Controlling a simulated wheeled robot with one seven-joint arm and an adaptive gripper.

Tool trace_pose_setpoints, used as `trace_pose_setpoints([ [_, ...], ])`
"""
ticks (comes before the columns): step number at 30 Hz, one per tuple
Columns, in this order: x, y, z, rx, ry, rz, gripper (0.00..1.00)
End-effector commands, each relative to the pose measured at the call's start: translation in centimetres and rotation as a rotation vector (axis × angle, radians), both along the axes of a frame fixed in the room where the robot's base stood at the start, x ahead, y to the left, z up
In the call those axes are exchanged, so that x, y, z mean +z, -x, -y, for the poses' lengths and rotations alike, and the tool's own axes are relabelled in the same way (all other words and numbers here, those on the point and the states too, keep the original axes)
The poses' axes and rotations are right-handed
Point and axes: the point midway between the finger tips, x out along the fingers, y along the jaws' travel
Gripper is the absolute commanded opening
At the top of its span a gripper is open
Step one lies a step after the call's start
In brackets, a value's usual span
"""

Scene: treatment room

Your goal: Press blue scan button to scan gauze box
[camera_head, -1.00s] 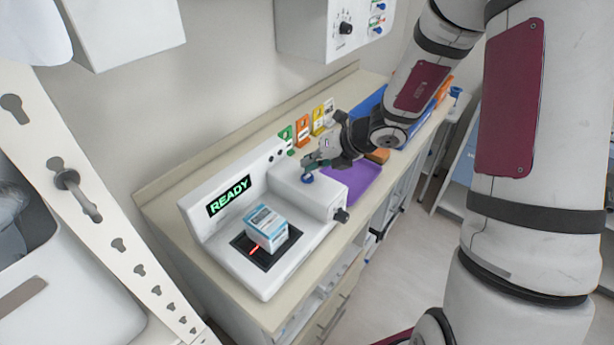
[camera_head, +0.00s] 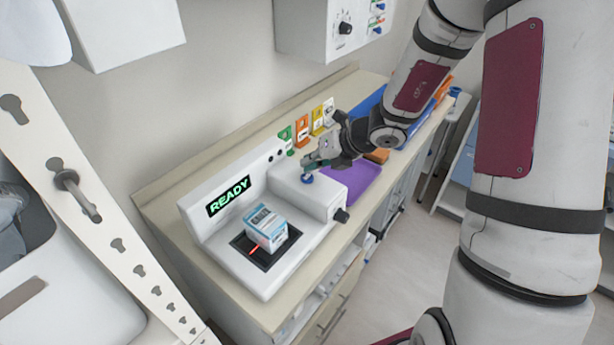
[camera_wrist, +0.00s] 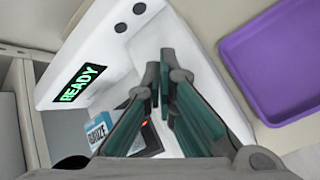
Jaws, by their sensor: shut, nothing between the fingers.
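The white scanner (camera_head: 275,277) stands on the counter, and its screen (camera_head: 229,197) reads READY in green. The gauze box (camera_head: 265,229), white and blue, sits on the scanner's black pad (camera_head: 287,244) with a red light line by it. The blue scan button (camera_head: 307,179) is on the raised right block of the scanner. My gripper (camera_head: 306,165) is shut and empty, its tips right above or at the button; I cannot tell if they touch. In the wrist view my gripper (camera_wrist: 160,85) hides the button, and the gauze box (camera_wrist: 97,133) shows at lower left.
A purple tray (camera_head: 352,180) lies right of the scanner. Coloured tags (camera_head: 302,130) stand along the wall behind. Blue and orange bins (camera_head: 370,105) are farther back on the counter. A white wall unit (camera_head: 308,28) hangs above.

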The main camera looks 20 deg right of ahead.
Motion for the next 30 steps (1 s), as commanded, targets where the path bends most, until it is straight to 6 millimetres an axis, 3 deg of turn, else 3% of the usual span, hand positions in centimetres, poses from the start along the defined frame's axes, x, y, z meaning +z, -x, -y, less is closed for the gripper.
trace_pose_setpoints([
  [30,-1.1,0.0,0.0,0.0,0.0,0.0,0.0],
])
